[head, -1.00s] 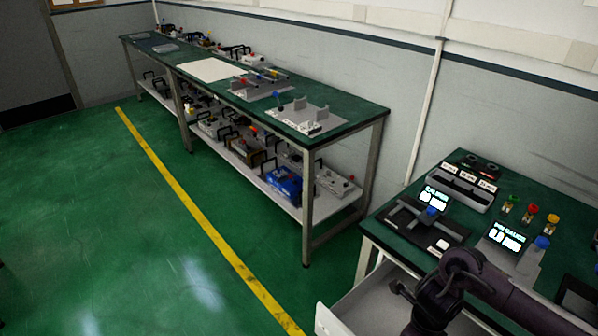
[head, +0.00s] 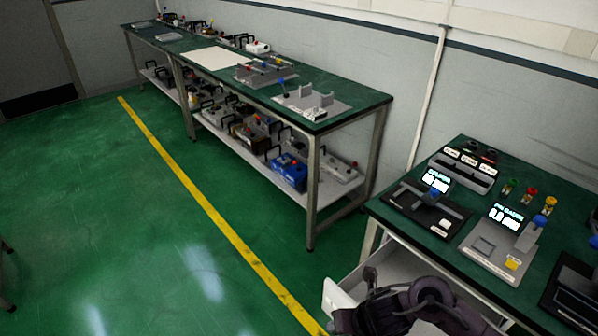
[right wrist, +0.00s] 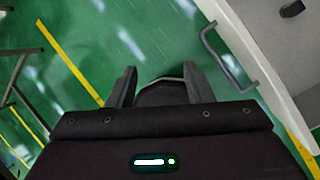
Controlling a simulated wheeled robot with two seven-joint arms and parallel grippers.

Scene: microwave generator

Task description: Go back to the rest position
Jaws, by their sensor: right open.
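My right arm (head: 430,296) shows low in the head view, in front of the open drawer. Its gripper fingers are not clear in that view. In the right wrist view my right gripper (right wrist: 160,82) has its two dark fingers spread apart. Nothing is held between them; a dark rounded shape shows behind the gap, with green floor around it. My left gripper is in neither view.
A drawer (head: 345,291) stands open under the near workbench (head: 400,231); its handle (right wrist: 228,60) is close to my right gripper. Gauges and small coloured parts stand on the bench. A long bench (head: 340,108) runs behind.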

